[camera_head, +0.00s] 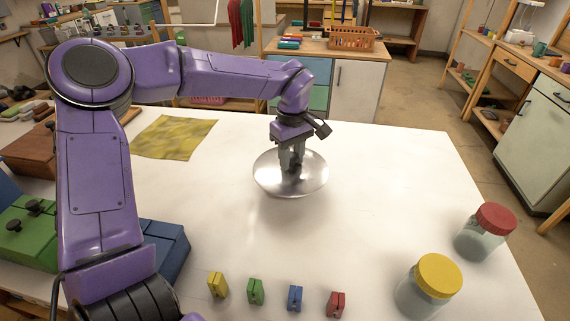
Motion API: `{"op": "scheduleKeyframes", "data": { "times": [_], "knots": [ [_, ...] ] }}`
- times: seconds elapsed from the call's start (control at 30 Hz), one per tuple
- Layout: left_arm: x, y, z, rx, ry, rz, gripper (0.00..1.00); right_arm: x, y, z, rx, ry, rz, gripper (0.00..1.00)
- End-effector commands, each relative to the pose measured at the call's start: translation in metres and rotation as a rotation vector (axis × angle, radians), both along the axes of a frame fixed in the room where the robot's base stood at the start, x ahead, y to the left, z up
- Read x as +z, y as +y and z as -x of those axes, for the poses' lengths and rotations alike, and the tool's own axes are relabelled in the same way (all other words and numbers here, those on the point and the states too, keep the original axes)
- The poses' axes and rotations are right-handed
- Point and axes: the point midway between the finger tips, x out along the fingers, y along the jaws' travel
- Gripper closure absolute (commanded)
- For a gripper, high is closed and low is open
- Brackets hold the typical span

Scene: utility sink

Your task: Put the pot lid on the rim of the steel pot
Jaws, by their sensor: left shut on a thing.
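The pot lid (269,180) is a shiny, round steel disc near the middle of the white table. My left gripper (291,168) points down over its centre and is shut on the lid, with the fingers around the place of its knob. The knob itself is hidden by the fingers. I cannot make out a separate steel pot; the lid hides what is directly beneath it, and I cannot tell how high it is. My right gripper is not in view.
The white table (400,180) is clear around the lid. A yellow-green cloth (174,137) lies at the back left. Small yellow, green, blue and red blocks (295,297) line the front. Jars with yellow (439,276) and red (496,218) caps stand at the right.

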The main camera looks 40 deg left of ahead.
Motion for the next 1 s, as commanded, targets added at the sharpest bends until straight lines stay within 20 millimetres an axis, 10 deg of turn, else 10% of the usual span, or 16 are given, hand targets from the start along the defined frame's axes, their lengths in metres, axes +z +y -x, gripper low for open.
{"op": "scheduleKeyframes", "data": {
  "times": [0.43,0.83,0.87,0.9,1.0],
  "knots": [
    [-0.066,0.027,-0.02,-0.001,0.001,0.0,1.0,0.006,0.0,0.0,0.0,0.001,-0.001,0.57],
    [-0.074,0.026,-0.02,0.001,0.0,0.002,1.0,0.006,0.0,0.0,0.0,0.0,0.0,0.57],
    [-0.075,0.026,-0.02,0.001,0.0,0.002,0.59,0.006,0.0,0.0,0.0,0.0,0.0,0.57],
    [-0.074,0.026,-0.02,0.001,-0.001,0.001,0.46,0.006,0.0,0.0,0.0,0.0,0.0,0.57],
    [-0.074,0.026,-0.02,0.001,-0.001,0.001,0.4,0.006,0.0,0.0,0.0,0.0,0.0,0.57]
  ]
}}
